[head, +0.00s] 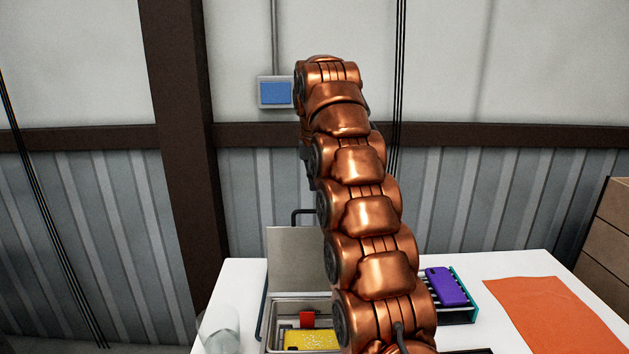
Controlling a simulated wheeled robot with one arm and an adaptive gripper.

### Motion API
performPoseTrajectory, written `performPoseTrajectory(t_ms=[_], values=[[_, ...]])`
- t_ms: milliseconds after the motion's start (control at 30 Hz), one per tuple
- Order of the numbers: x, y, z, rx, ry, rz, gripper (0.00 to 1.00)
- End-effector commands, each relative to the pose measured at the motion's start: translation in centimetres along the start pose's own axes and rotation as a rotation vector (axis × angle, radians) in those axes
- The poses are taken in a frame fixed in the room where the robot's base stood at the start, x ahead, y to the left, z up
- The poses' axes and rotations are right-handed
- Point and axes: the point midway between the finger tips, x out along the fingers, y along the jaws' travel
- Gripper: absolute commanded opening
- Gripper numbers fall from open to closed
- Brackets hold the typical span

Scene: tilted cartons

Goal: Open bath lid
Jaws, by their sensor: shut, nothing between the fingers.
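The bath (270,339) is a grey metal box on the white table, partly hidden on its right by my arm. Its lid (293,255) is a flat grey panel standing roughly upright at the back of the box, with a dark handle (302,212) at its top edge. The box's inside shows from above, with a red piece (307,320) and a yellow speckled piece (312,340) in it. My copper arm rises through the middle of the picture. My gripper cannot be made out; it seems hidden behind the arm.
A clear glass (219,330) stands at the table's left front. Right of the arm, a purple object (446,286) lies on a teal rack (463,311). An orange cloth (553,314) lies on the right of the table (520,266). Brown cartons (607,235) stand at far right.

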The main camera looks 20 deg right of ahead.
Motion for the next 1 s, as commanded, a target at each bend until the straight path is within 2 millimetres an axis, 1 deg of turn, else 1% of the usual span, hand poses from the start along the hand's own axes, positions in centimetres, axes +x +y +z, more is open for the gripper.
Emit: performPoseTrajectory(t_ms=[700,1000], values=[[4.6,0.0,0.0,-0.001,-0.001,0.000,0.00],[3.9,0.0,1.6,-0.001,-0.001,0.000,0.00]])
